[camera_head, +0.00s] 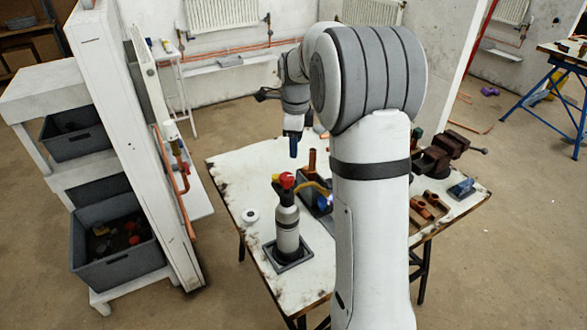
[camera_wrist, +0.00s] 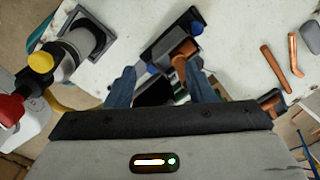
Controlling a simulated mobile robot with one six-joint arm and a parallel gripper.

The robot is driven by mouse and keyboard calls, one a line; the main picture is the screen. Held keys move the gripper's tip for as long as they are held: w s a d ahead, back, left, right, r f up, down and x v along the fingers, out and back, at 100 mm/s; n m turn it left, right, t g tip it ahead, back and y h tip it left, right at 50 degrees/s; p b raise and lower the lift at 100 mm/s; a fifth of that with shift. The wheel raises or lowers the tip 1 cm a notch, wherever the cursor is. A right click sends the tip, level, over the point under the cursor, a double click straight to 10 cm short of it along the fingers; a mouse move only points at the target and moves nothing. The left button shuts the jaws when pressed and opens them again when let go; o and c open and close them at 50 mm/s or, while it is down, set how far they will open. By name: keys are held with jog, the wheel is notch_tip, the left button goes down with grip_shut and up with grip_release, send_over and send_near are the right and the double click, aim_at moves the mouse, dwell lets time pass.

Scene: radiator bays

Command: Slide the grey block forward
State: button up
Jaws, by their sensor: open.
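A dark grey box (camera_head: 313,186) with an upright copper pipe shows behind the bottle in the head view. A smaller grey block-like piece (camera_wrist: 311,37) lies at the wrist view's right edge. I cannot tell which one the task names.
A grey gas bottle (camera_head: 287,228) with red and yellow top stands in a square base left of the gripper. Copper pieces (camera_wrist: 272,68) and a dark vise (camera_head: 445,150) are to the right. A white panel (camera_head: 130,150) stands left.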

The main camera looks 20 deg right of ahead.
aim_at(300, 172)
jog(key=w+d+f+m, duration=0.1)
jog(key=w+f+m, duration=0.2)
jog(key=f, duration=0.1)
jog(key=w+d+f+m+b, duration=0.1)
jog(key=w+d+f+m, duration=0.1)
jog(key=f+m, duration=0.1)
jog(key=w+d+f+m+g, duration=0.1)
jog(key=w+f+m, duration=0.1)
jog(key=w+f, duration=0.1)
jog(key=shift+w+d+f+m+b, duration=0.15)
jog(key=shift+f+m, duration=0.05)
jog(key=shift+f, duration=0.25)
jog(key=shift+w+d+f+m+b, duration=0.1)
jog(key=shift+w+f+m+b, duration=0.1)
jog(key=shift+f, duration=0.2)
notch_tip(300, 172, down, 8)
jog(key=shift+r+p, duration=0.25)
jog(key=shift+p, duration=0.2)
jog(key=shift+c, duration=0.3)
grip_shut()
